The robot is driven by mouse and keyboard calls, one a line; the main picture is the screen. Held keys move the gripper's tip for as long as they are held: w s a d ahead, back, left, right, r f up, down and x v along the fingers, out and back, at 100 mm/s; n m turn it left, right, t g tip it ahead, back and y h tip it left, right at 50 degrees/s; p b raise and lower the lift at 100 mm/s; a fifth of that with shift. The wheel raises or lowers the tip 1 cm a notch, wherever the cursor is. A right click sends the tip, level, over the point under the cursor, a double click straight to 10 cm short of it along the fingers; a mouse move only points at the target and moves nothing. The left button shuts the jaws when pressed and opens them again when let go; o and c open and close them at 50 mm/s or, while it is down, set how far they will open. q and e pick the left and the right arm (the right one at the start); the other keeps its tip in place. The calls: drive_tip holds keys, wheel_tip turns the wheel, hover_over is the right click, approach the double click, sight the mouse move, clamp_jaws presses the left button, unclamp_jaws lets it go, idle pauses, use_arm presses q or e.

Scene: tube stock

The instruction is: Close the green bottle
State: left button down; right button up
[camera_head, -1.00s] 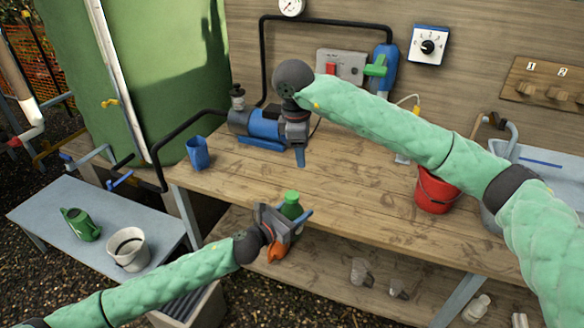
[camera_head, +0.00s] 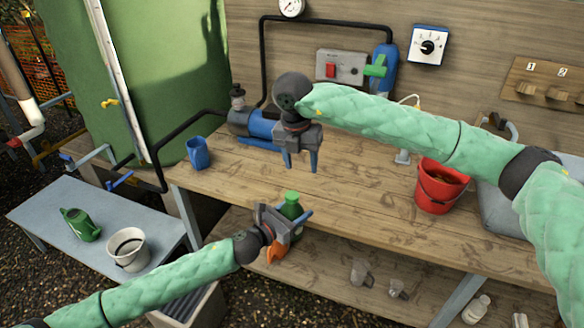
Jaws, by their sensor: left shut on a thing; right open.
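The green bottle (camera_head: 291,208) stands upright in my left gripper (camera_head: 292,226), in front of the workbench's front edge. A lighter green cap or top (camera_head: 292,196) shows at its upper end; I cannot tell how tightly it sits. My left gripper is shut on the bottle, and its jaws hide much of the bottle's body. My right gripper (camera_head: 301,168) is open and empty, with blue fingers pointing down. It is above the workbench, higher in the picture than the bottle and apart from it.
The workbench (camera_head: 350,205) holds a blue cup (camera_head: 198,153), a blue pump (camera_head: 262,125) and a red bucket (camera_head: 440,190). Clear containers (camera_head: 361,272) stand on the lower shelf. A side table (camera_head: 60,205) at left holds a green watering can (camera_head: 80,225) and a white bucket (camera_head: 127,250).

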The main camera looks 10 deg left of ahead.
sight(292, 195)
drive_tip(key=n, duration=0.4)
drive_tip(key=f+n, duration=0.1)
drive_tip(key=n, duration=0.1)
drive_tip(key=shift+s+a+g, duration=0.3)
drive_tip(key=shift+s, duration=0.1)
drive_tip(key=n, duration=0.4)
drive_tip(key=shift+s+a+f+y, duration=0.1)
drive_tip(key=shift+s+a+y, duration=0.1)
drive_tip(key=shift+a+y, duration=0.1)
drive_tip(key=n, duration=0.5)
drive_tip(key=shift+s+a+n, duration=0.1)
drive_tip(key=shift+a+n, duration=0.2)
drive_tip(key=n, duration=0.6)
drive_tip(key=shift+a+n+y, duration=0.15)
drive_tip(key=shift+n+y, duration=0.15)
drive_tip(key=shift+f, duration=4)
